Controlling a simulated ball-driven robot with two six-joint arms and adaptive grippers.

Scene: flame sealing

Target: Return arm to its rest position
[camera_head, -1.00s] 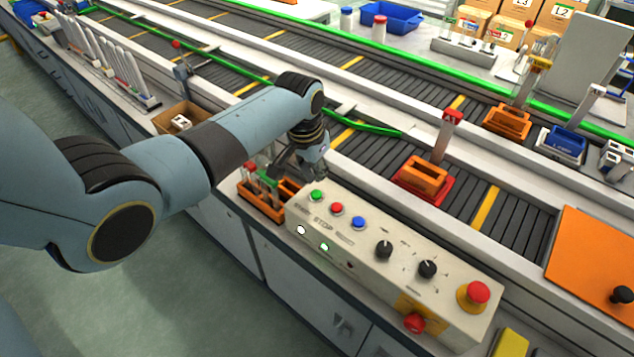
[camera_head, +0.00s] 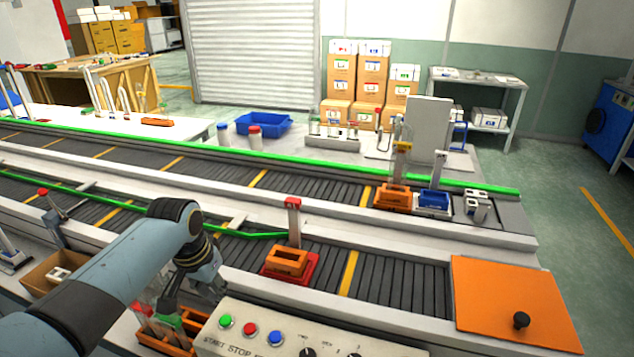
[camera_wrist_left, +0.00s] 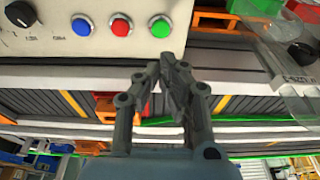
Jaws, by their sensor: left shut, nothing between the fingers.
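My left arm comes in from the left in the head view. Its gripper (camera_head: 195,292) is above the near edge of the lower conveyor, beside the left end of the cream control box (camera_head: 300,335). In the left wrist view, the gripper (camera_wrist_left: 165,75) has its fingertips together with nothing between them, close to the control box (camera_wrist_left: 190,15). That box carries green, red and blue buttons. My right gripper is in neither view.
An orange rack with glass tubes (camera_head: 160,335) stands just below the gripper. An orange holder (camera_head: 287,262) sits on a red base on the near conveyor. An orange plate with a black knob (camera_head: 510,290) lies at right. Boxes are stacked at the back.

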